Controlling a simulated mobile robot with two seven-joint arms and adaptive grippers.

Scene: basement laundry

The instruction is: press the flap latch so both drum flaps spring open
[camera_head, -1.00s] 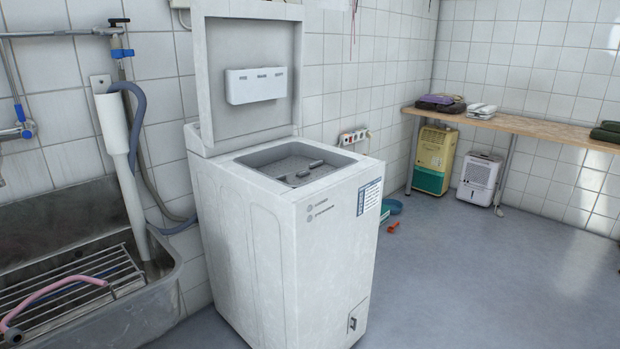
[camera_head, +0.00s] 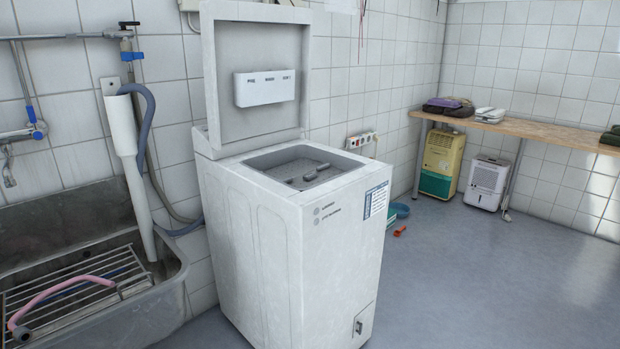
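A white top-loading washing machine (camera_head: 265,250) stands in the middle of the view. Its lid (camera_head: 256,75) is raised upright at the back, with a white dispenser box (camera_head: 264,88) on its inner face. The top opening shows the grey drum (camera_head: 280,160), with closed-looking perforated flaps. Small dark grey pieces (camera_head: 310,176) stick up on the flaps; which one is the latch is too small to tell. Neither of my grippers is in view.
A metal sink (camera_head: 165,305) with a rack and pink hose (camera_head: 60,292) is at the left. A wooden bench (camera_head: 540,127) runs along the right wall, with two dehumidifiers (camera_head: 440,160) (camera_head: 487,182) beneath it. A small red object (camera_head: 400,231) lies beside the machine. The floor at the right is clear.

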